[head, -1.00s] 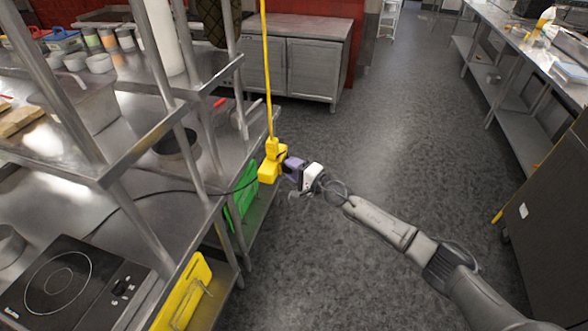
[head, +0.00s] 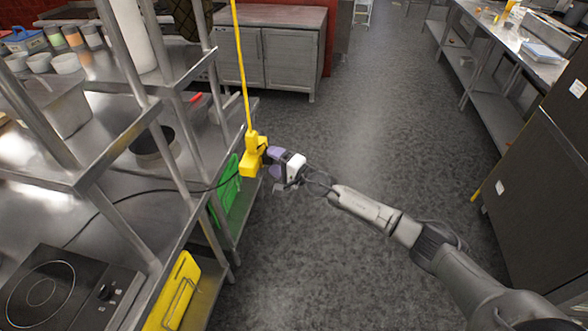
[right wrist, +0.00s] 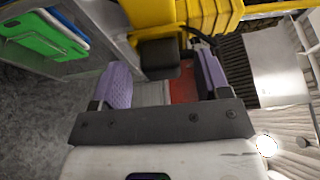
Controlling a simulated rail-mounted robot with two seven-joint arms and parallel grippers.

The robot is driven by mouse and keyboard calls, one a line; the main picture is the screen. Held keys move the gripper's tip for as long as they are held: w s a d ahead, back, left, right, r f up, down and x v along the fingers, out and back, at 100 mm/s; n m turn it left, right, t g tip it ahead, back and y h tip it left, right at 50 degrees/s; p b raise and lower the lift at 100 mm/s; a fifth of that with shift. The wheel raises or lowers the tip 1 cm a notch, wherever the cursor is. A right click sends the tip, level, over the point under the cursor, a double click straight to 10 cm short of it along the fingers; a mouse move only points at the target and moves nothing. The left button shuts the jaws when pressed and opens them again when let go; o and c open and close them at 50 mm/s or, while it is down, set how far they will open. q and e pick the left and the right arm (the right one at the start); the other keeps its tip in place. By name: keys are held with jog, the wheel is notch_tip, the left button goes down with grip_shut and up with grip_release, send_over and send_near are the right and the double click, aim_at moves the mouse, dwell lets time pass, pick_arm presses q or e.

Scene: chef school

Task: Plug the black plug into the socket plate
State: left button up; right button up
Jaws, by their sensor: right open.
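The yellow socket plate, a box (head: 251,156), hangs on a yellow cord beside the steel shelving in the head view. It also fills the top of the right wrist view (right wrist: 190,14). The black plug (right wrist: 160,58) shows against the yellow box in the right wrist view and appears seated in it, though the contact is partly hidden. A thin black cable runs from the box toward the cooktop. My right gripper (head: 270,163) is just right of the box. Its purple fingers (right wrist: 162,68) are open, one on either side of the plug, with visible gaps. My left gripper is not in view.
A black induction cooktop (head: 70,290) sits on the steel counter at left. Green boards (head: 226,192) and a yellow board (head: 174,292) stand under the counter edge. Shelf posts rise left of the box. The grey floor (head: 370,130) to the right is clear.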

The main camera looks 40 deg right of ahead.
jog(key=v, duration=1.2)
jog(key=shift+s+p, duration=0.35)
jog(key=shift+p, duration=0.05)
jog(key=shift+r, duration=0.1)
